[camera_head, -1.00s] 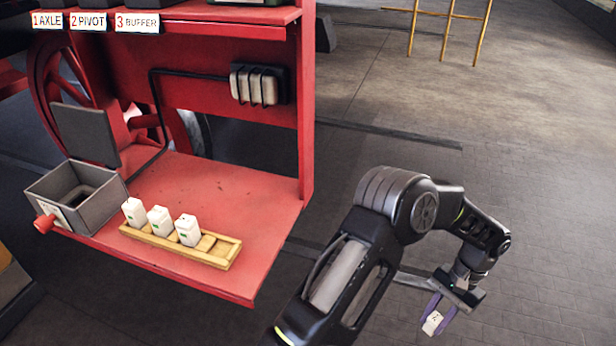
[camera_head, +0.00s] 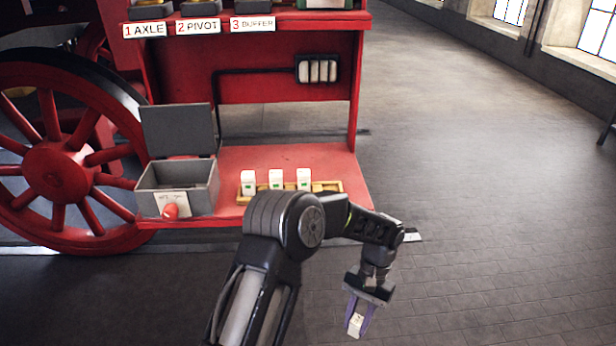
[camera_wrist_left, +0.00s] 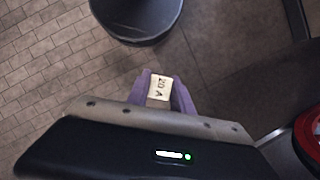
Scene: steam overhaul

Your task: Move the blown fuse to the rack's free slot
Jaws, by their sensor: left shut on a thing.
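My left gripper (camera_head: 358,312) is shut on a small white fuse (camera_head: 355,325) and holds it in the air over the floor, right of and nearer than the red shelf. In the left wrist view the fuse (camera_wrist_left: 159,88) sits between the purple fingers and its face reads "20 A". The wooden rack (camera_head: 327,186) lies on the red shelf with three white, green-marked fuses (camera_head: 276,179) upright in it. Its right part shows no fuse; my arm hides some of its front edge. My right gripper is not in view.
A grey box (camera_head: 178,185) with its lid raised and a red knob stands left of the rack. A large red wheel (camera_head: 60,160) is at the left. A fuse block (camera_head: 318,70) is on the red back wall. Floor at the right is clear.

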